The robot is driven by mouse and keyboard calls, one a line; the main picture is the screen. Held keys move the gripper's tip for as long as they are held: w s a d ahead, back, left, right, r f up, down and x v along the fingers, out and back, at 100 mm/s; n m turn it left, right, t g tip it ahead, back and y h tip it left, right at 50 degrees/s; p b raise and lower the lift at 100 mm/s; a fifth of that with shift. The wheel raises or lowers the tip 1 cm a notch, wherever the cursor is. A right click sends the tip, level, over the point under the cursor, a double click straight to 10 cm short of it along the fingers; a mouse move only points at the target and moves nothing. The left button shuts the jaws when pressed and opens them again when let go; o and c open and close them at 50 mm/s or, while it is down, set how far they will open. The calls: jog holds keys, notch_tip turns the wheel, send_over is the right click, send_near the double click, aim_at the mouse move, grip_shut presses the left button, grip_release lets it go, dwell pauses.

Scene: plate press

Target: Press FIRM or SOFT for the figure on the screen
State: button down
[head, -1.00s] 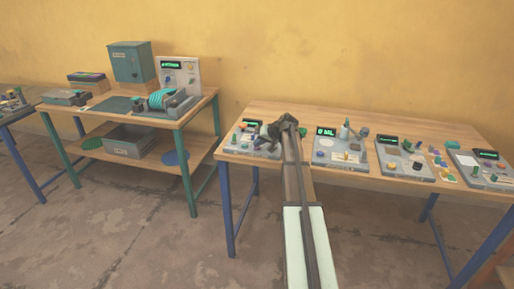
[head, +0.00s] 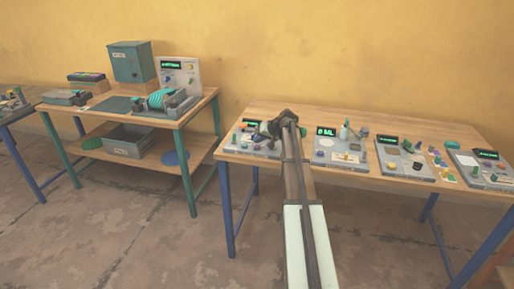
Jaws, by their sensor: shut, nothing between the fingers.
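My arm reaches up the middle of the head view to the right-hand table. My gripper (head: 266,129) is shut and empty over the leftmost grey panel (head: 238,145) on that table. It covers part of this panel, and I cannot see whether it touches anything. The panel has a small green-lit screen (head: 249,123) and small coloured controls at its left. The screen's figure is too small to read. I cannot make out FIRM or SOFT labels on any panel.
Several similar panels stand to the right, including one with a lit screen (head: 326,131) and a bottle. The left table (head: 188,122) holds a teal cabinet (head: 132,62), a machine with a teal roll (head: 162,98) and an upright screen panel (head: 180,75). A floor gap separates the tables.

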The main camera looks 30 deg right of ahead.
aim_at(259, 147)
jog(key=shift+r, duration=0.15)
jog(key=shift+r, duration=2.35)
jog(key=shift+a+f, duration=0.1)
